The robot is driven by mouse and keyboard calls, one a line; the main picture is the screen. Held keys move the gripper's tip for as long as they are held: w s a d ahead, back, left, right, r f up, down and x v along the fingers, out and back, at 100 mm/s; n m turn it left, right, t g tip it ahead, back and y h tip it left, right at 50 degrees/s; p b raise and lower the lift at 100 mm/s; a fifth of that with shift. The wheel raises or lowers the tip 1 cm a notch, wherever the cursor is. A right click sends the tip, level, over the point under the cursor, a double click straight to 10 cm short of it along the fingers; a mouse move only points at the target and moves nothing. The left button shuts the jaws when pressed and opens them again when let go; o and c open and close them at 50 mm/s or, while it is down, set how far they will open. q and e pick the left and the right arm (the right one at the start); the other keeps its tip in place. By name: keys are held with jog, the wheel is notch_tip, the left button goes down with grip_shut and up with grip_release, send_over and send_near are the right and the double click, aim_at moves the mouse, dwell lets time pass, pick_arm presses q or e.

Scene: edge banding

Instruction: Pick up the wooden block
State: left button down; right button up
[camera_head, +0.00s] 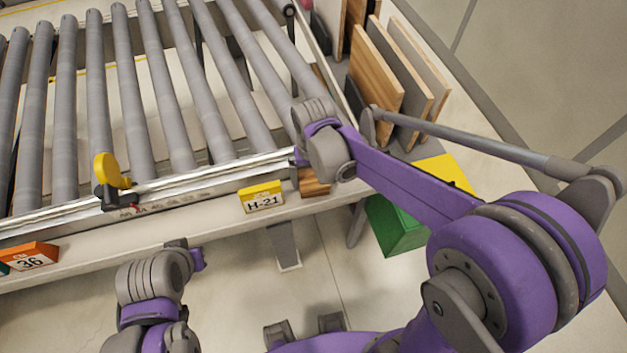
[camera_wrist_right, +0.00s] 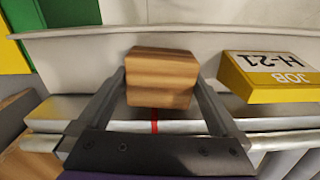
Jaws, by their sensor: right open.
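The wooden block (camera_wrist_right: 160,78) is a small brown piece with striped grain. In the right wrist view it sits between the two fingers of my right gripper (camera_wrist_right: 161,80), which is open around it. In the head view the block (camera_head: 314,183) shows just below my right wrist, at the right end of the conveyor's front edge. My right gripper (camera_head: 301,156) is mostly hidden there by its own wrist. My left gripper (camera_head: 196,259) is low in front of the conveyor, and its fingers do not show.
A roller conveyor (camera_head: 130,100) fills the upper left. A yellow H-21 label (camera_head: 262,197) is just left of the block and also shows in the wrist view (camera_wrist_right: 270,75). Boards (camera_head: 377,70) lean at the back right. A green bin (camera_head: 397,228) stands below my right arm.

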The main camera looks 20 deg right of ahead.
aim_at(314, 178)
jog(key=shift+f, duration=0.3)
jog(key=c, duration=1.1)
notch_tip(314, 178, up, 10)
jog(key=shift+p, duration=0.3)
jog(key=shift+s, duration=0.15)
